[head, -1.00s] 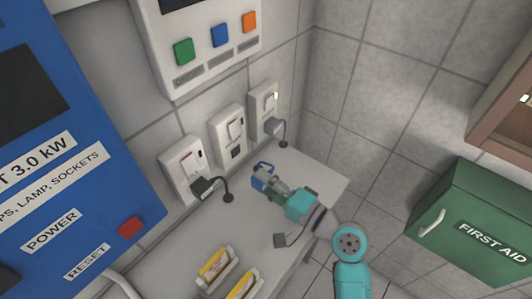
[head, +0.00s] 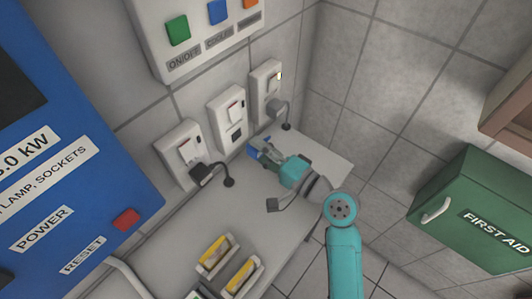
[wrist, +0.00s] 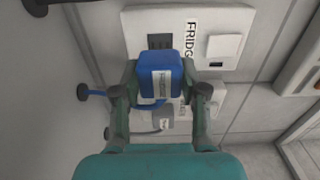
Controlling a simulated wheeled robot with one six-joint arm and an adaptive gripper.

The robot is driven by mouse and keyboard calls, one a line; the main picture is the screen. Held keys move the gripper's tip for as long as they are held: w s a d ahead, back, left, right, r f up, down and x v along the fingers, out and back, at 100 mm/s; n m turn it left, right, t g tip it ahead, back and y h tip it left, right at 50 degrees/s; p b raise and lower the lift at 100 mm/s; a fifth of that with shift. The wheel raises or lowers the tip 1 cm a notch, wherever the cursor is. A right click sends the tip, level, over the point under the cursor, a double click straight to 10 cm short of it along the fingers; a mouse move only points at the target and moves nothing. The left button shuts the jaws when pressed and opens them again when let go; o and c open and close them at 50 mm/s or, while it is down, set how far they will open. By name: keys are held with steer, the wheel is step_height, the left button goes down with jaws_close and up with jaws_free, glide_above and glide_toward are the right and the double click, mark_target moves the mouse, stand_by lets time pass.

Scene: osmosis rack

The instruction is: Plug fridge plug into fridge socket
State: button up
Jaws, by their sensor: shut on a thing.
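The blue fridge plug (wrist: 160,76) is in my gripper (wrist: 162,92), with a finger on each side of it in the wrist view. In the head view the gripper (head: 268,153) holds the plug (head: 256,147) above the counter, in front of the middle socket. The fridge socket (wrist: 222,18) is a white plate with a FRIDGE label, a switch and a dark opening (wrist: 160,41). The plug covers the opening's lower part in the wrist view; whether they touch cannot be told. In the head view this middle socket (head: 228,112) has no plug in it.
The left socket (head: 178,148) holds a black plug (head: 201,172), and the right socket (head: 267,84) holds a grey plug (head: 278,107). Their cords hang close to the gripper. Yellow-fronted holders (head: 213,254) stand on the counter (head: 187,238). A green first aid cabinet (head: 473,215) is at right.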

steer(key=shift+x, duration=1.8)
steer(key=shift+w+a, duration=0.3)
steer(key=shift+a, duration=0.1)
stand_by(1.0)
steer(key=o, duration=1.1)
steer(key=shift+o, duration=0.2)
steer(key=v, duration=1.2)
steer(key=shift+s, duration=0.1)
